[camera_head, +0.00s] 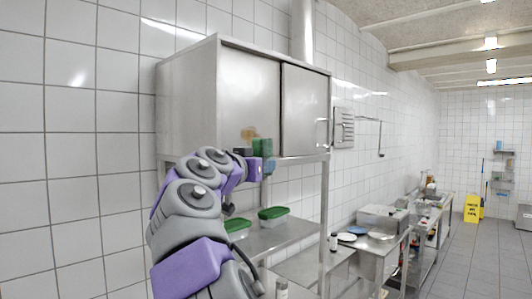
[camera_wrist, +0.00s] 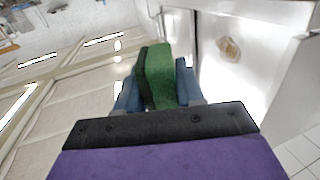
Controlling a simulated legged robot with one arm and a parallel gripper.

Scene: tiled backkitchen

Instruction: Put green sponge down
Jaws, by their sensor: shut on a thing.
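The green sponge (camera_wrist: 160,76) is held between the two blue fingers of my gripper (camera_wrist: 156,88) in the wrist view. One side of the sponge is dark. In the head view the sponge (camera_head: 266,147) is small and partly hidden by my gripper (camera_head: 262,160). My gripper is shut on it, in the air in front of the steel wall cabinet's lower part. I cannot tell the exact gap between the sponge and the cabinet.
The steel cabinet (camera_head: 248,95) has sliding doors and a brownish spot. Below it, green-lidded containers (camera_head: 273,213) stand on a steel shelf (camera_head: 285,235). A yellow floor sign (camera_head: 472,209) stands far back. Open tiled floor lies at right.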

